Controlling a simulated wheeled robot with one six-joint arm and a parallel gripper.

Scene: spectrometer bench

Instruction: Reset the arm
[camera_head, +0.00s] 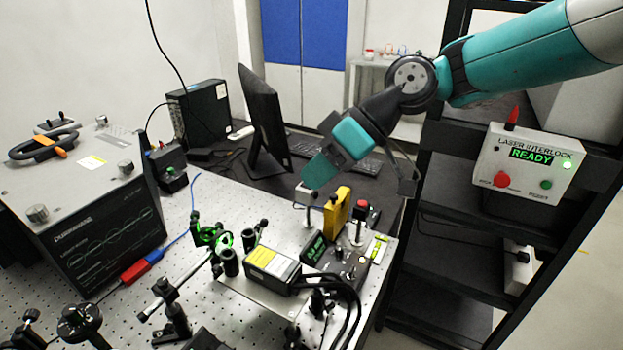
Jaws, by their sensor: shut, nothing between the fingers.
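My arm reaches in from the upper right, with its forearm sloping down to the left. My gripper (310,184) points down and left above the right part of the optical table. Its teal fingers look closed together with nothing between them. The fingertips are close above or in front of small posts near a yellow block (336,213); whether they touch anything I cannot tell. The laser interlock box (527,161) on the right shows a green READY display, a red button and a green button.
The perforated optical table (205,200) carries a grey instrument (105,225), optic mounts (212,235), a yellow-labelled box (272,268) with black cables, and a control unit with a red button (361,207). A monitor (263,120) stands behind. A black rack (455,255) stands right.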

